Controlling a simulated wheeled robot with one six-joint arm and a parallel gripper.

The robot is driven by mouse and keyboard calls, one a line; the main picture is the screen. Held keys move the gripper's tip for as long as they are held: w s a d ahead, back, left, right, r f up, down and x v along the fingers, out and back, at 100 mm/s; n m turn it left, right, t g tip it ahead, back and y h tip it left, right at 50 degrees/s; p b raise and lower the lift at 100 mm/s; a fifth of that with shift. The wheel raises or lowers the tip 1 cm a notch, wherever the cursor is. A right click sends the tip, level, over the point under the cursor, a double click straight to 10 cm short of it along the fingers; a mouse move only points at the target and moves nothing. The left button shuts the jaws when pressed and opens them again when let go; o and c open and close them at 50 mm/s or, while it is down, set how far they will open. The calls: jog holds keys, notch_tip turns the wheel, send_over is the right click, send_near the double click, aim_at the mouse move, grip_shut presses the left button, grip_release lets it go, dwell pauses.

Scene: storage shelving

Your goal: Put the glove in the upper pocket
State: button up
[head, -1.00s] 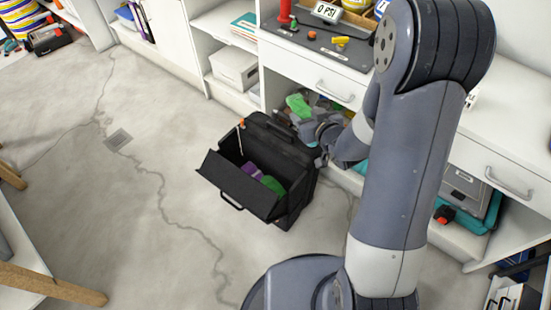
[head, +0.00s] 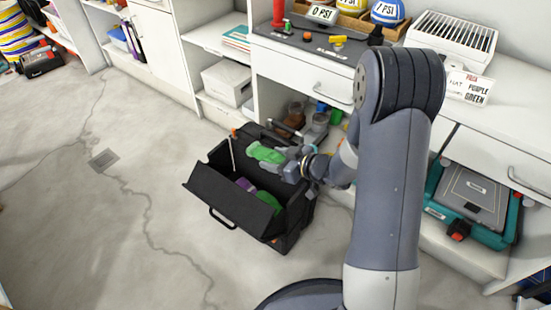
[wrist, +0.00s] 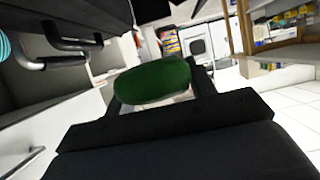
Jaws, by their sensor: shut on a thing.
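A green glove-like thing (head: 264,153) is held in my gripper (head: 284,158), above the back part of an open black bag (head: 236,205) on the floor. My gripper is shut on it, coming in from the right. In the wrist view a dark green rounded shape (wrist: 152,82) fills the middle, with black surfaces around it. The bag's front flap hangs open, and a purple item (head: 244,184) and another green item (head: 268,201) lie inside. I cannot make out which part of the bag is the upper pocket.
A white cabinet with a drawer (head: 305,72) stands behind the bag, and jars and containers (head: 312,118) sit in its opening. A white box (head: 227,83) is on a low shelf. A teal case (head: 470,205) is at the right.

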notch_tip(320, 180, down, 9)
jog(key=b, duration=0.7)
jog(key=shift+r, duration=0.15)
jog(key=o, duration=1.1)
jog(key=shift+c, duration=0.2)
jog(key=shift+r, duration=0.1)
notch_tip(320, 180, up, 14)
jog(key=p, duration=1.3)
